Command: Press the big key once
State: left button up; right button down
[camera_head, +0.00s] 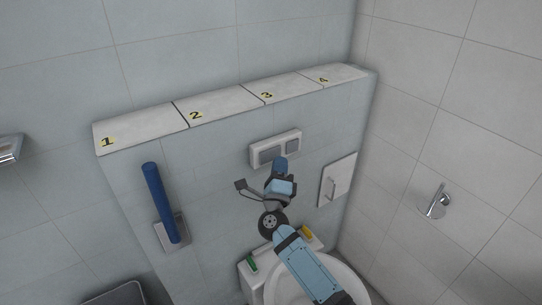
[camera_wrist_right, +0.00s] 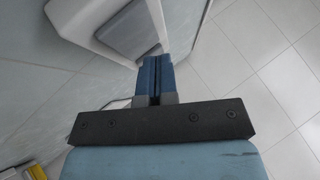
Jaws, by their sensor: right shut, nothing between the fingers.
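The flush plate (camera_head: 254,160) is a pale panel on the wall below the ledge. It has a wide grey big key (camera_head: 268,154) on the left and a smaller grey key (camera_head: 293,146) on the right. My right gripper (camera_head: 280,161) is shut and empty, its blue fingertips in front of the plate's lower edge near the join of the keys. In the right wrist view the shut fingers (camera_wrist_right: 152,62) reach toward the plate (camera_wrist_right: 78,22); contact cannot be told. A grey key shows there. My left gripper is out of view.
A ledge (camera_head: 225,101) marked 1 to 4 runs above. A blue folded bar (camera_head: 160,200) is on the wall at left, a white hatch (camera_head: 338,181) right of the plate. The toilet (camera_head: 345,278) is below, with a green and a yellow item behind its seat.

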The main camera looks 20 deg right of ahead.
jog(key=shift+w, duration=0.15)
jog(key=shift+w+a, duration=0.1)
jog(key=shift+w, duration=0.2)
